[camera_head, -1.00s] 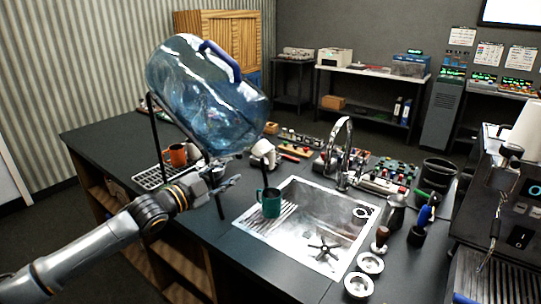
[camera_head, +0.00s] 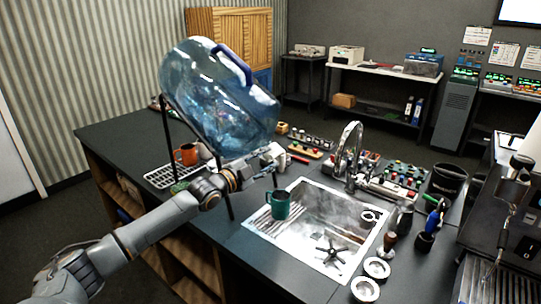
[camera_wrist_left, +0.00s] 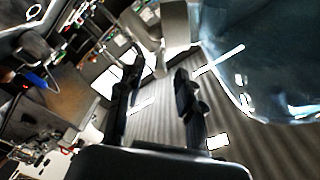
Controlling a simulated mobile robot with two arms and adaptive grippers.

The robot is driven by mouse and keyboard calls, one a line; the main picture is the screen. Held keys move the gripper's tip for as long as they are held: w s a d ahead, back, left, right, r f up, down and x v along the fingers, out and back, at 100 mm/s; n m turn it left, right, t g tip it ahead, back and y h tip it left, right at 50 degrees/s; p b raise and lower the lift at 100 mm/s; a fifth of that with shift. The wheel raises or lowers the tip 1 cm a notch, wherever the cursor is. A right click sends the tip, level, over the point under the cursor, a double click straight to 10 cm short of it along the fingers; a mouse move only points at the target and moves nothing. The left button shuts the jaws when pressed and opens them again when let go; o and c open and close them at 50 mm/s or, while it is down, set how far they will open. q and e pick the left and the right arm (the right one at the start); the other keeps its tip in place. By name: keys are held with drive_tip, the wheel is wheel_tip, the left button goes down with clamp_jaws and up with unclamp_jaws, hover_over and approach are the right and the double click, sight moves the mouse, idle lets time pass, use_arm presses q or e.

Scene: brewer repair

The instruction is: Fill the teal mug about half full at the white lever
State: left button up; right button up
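The teal mug (camera_head: 279,206) stands upright on the ribbed left part of the sink (camera_head: 345,222); its contents cannot be seen. A big blue water bottle (camera_head: 222,100) lies tilted on a black stand above. A white tap piece (camera_head: 277,153), which seems to carry the lever, is at its lower right end, above and behind the mug. A thin dark piece hangs just over the mug. My left gripper (camera_head: 262,170) is beside the tap, left of and above the mug. In the left wrist view its fingers (camera_wrist_left: 155,75) are apart with nothing between them, and a pale block (camera_wrist_left: 175,25) is beyond them.
An orange mug (camera_head: 186,154) stands on a rack (camera_head: 165,176) behind my left arm. The faucet (camera_head: 350,150) rises behind the sink. Metal rings, a tamper and a pitcher stand along its right edge. The coffee machine (camera_head: 515,235) is at the right.

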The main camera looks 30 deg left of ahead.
use_arm(q)
drive_tip(key=shift+w+d, duration=0.1)
drive_tip(key=shift+w, duration=0.95)
clamp_jaws()
drive_tip(key=shift+p, duration=0.3)
